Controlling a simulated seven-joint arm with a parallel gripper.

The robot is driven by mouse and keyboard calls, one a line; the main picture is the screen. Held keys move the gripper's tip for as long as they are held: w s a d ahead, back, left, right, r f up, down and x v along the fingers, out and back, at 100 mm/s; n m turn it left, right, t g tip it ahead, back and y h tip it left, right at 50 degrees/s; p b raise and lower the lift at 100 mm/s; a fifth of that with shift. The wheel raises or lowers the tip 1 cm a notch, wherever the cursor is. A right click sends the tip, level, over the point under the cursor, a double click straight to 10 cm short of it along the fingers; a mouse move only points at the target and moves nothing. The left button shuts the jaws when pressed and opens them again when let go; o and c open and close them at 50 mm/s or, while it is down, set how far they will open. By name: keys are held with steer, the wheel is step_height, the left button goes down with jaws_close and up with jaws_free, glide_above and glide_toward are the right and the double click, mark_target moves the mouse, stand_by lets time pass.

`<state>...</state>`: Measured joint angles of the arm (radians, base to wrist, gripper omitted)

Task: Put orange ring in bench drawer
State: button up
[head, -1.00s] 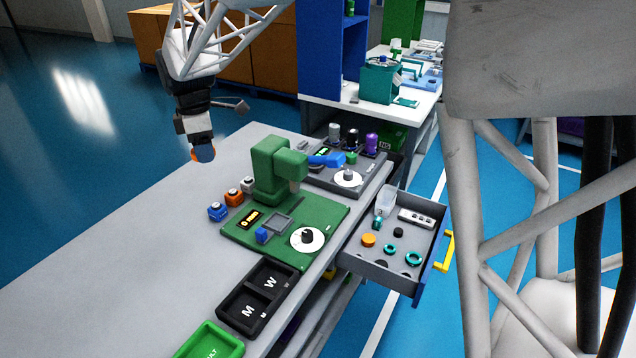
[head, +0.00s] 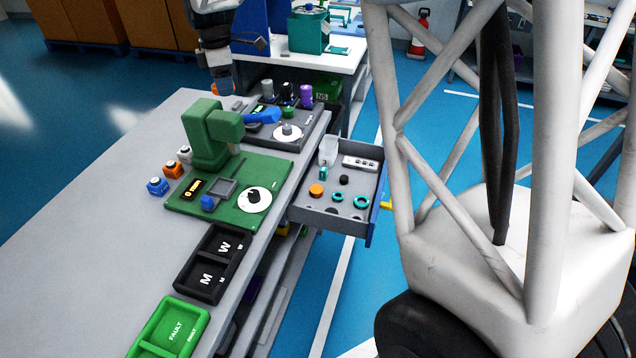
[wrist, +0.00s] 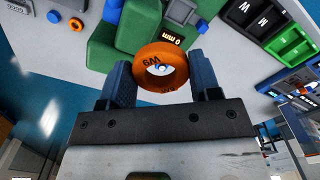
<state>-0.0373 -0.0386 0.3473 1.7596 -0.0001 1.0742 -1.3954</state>
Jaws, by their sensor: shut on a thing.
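My gripper (wrist: 161,72) is shut on the orange ring (wrist: 180,77), which sits between the two dark blue fingers in the wrist view and bears dark lettering. In the head view my gripper (head: 222,82) hangs above the far end of the bench, with the orange ring (head: 224,88) partly showing at its tip. The bench drawer (head: 372,210) stands pulled out from the bench's right side, to the right of and below my gripper. Inside it lie an orange round piece (head: 316,190), a black piece (head: 344,180), two teal rings (head: 350,199) and a clear container (head: 328,150).
Black trays (head: 215,262) and a green tray (head: 170,330) line the near right edge.

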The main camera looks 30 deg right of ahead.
steer(key=s+d+m, duration=0.2)
steer(key=d+m, duration=0.1)
steer(key=d, duration=1.9)
steer(key=m, duration=0.2)
glide_above(367, 186)
step_height(367, 186, down, 26)
steer(key=shift+s+f, duration=0.1)
steer(key=shift+f, duration=0.5)
steer(key=shift+f, duration=0.1)
step_height(367, 186, down, 14)
steer(key=shift+f, duration=0.1)
steer(key=shift+f, duration=1.8)
steer(key=shift+f, duration=0.1)
